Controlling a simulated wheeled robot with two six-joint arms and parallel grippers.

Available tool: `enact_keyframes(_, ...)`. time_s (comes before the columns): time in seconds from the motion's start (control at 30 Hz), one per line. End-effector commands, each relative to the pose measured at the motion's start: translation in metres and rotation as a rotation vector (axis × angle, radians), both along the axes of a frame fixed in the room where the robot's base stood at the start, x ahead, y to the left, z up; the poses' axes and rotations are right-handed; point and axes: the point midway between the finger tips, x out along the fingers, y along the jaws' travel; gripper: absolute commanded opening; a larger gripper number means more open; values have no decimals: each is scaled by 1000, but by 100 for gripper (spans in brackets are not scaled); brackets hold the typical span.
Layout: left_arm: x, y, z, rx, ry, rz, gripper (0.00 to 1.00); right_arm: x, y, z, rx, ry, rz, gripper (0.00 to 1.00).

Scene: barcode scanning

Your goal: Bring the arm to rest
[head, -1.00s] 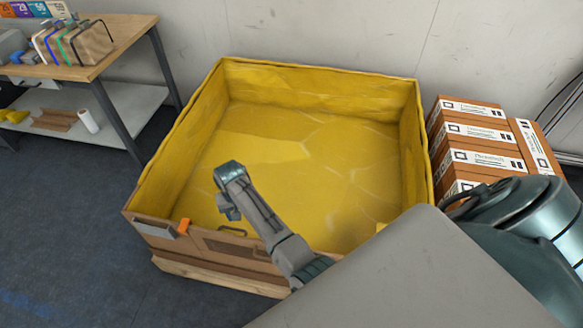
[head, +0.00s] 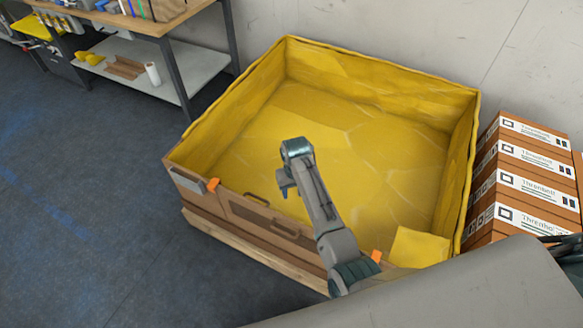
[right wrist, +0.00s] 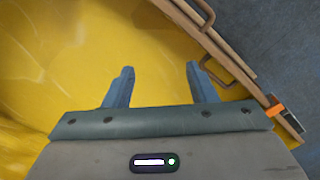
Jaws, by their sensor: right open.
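My right gripper (head: 286,186) hangs over the front part of a large bin lined in yellow (head: 375,82). In the right wrist view its two blue-grey fingers (right wrist: 162,84) stand apart with nothing between them. The yellow lining and the bin's wooden front edge lie beneath and beyond them. My right arm reaches in from the lower right over the bin's front wall. My left gripper is not in view.
The bin's front wall has handles and an orange clip (head: 213,185). Stacked brown boxes (head: 528,160) stand to its right. A table with a lower shelf (head: 185,70) stands at the upper left. Dark floor (head: 90,200) at the left is clear.

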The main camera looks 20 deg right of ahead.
Motion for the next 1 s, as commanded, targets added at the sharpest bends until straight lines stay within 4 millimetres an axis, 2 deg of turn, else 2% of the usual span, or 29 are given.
enact_keyframes(0.23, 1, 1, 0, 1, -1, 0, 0, -2, -2, -1, -1, -1, -2, 52)
enact_keyframes(0.37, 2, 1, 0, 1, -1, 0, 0, -22, -16, -5, -8, -18, -15, 52)
enact_keyframes(0.47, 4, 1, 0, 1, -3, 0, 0, -55, -36, -6, -18, -50, -30, 52)
enact_keyframes(0.63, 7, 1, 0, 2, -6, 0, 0, -127, -72, 6, -45, -120, -39, 52)
enact_keyframes(0.8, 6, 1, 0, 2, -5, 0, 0, -196, -95, 38, -70, -193, -21, 52)
enact_keyframes(1.0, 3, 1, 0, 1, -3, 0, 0, -246, -105, 73, -84, -247, 10, 52)
